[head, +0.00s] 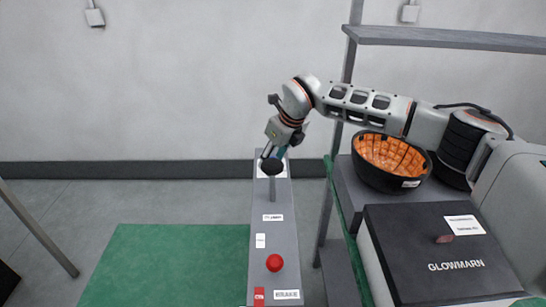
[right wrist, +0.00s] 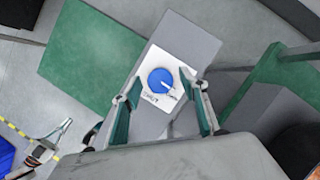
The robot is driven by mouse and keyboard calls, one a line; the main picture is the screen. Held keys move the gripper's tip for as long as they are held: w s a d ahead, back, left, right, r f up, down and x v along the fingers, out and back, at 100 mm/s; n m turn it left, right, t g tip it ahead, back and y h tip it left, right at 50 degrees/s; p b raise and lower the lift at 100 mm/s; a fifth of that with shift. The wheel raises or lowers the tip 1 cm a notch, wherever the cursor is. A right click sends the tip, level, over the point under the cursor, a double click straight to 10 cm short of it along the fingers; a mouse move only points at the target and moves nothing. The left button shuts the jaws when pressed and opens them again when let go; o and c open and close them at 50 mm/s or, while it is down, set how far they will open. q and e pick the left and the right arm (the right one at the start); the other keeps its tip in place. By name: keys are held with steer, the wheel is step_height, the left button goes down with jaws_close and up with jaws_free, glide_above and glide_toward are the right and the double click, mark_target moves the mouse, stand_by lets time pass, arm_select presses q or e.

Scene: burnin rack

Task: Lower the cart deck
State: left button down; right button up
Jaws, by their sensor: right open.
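A narrow grey control panel (head: 284,240) runs away from me in the middle of the head view. In the right wrist view the open fingers (right wrist: 164,110) stand on either side of a blue round dial (right wrist: 160,82) on a white plate (right wrist: 178,53). I cannot tell which surface is the cart deck.
A black GLOWMARN box (head: 425,240) and a black bowl with an orange inside (head: 370,180) stand at the right. A grey shelf (head: 450,38) is above them. A flat green surface (head: 180,262) lies left of the panel.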

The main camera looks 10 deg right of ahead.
steer(key=shift+c, duration=0.4)
steer(key=c, duration=1)
steer(key=shift+c, duration=0.2)
